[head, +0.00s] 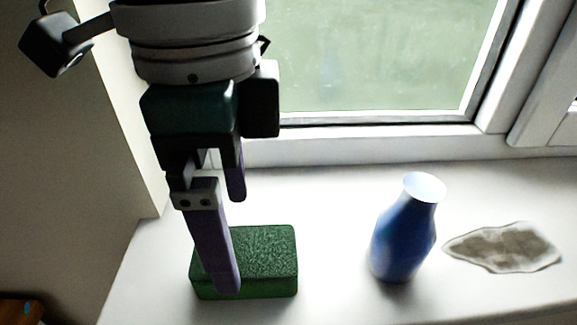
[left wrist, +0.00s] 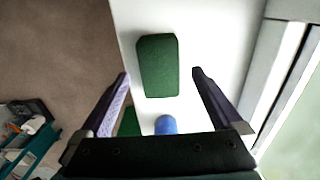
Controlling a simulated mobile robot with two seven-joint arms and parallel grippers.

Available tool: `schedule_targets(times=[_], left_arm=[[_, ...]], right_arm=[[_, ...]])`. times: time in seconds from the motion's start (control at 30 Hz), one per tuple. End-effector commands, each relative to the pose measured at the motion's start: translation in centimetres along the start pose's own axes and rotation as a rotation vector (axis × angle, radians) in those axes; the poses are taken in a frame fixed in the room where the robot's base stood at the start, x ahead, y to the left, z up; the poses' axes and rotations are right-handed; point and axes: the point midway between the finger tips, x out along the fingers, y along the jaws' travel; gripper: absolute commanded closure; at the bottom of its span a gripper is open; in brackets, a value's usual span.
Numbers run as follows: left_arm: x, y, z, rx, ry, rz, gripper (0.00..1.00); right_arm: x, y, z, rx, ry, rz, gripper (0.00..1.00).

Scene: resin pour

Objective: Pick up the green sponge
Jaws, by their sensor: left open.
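The green sponge (head: 265,252) is a dark green block with a rough top, lying flat on the white window sill. My left gripper (head: 232,245) has purple fingers and is open above it, and its nearer finger covers part of the sponge's left side in the head view. In the left wrist view the sponge (left wrist: 158,65) shows between and a little beyond the open fingertips (left wrist: 160,73). Nothing is held. I cannot tell the exact gap between fingers and sponge. My right gripper is not in view.
A blue vase (head: 404,235) stands upright right of the sponge. A flat grey-brown piece with a pale rim (head: 505,248) lies farther right. The window frame (head: 390,130) is behind. In the left wrist view, a second dark green patch (left wrist: 130,122) is partly hidden.

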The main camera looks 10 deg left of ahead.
Motion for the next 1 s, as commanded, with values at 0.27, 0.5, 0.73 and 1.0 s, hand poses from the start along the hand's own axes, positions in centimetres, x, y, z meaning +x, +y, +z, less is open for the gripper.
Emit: schedule_targets(times=[0.27,0.5,0.73,1.0], left_arm=[[4.1,0.2,-0.6,-0.001,-0.001,0.003,0.00],[5.3,0.1,-0.6,0.002,0.000,-0.001,0.00],[5.2,0.1,-0.6,0.002,0.001,-0.001,0.12],[5.2,0.1,-0.6,0.001,0.001,-0.001,0.43]], right_arm=[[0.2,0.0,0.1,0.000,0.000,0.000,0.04],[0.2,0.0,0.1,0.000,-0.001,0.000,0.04],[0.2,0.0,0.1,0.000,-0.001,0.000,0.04],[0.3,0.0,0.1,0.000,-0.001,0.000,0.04]])
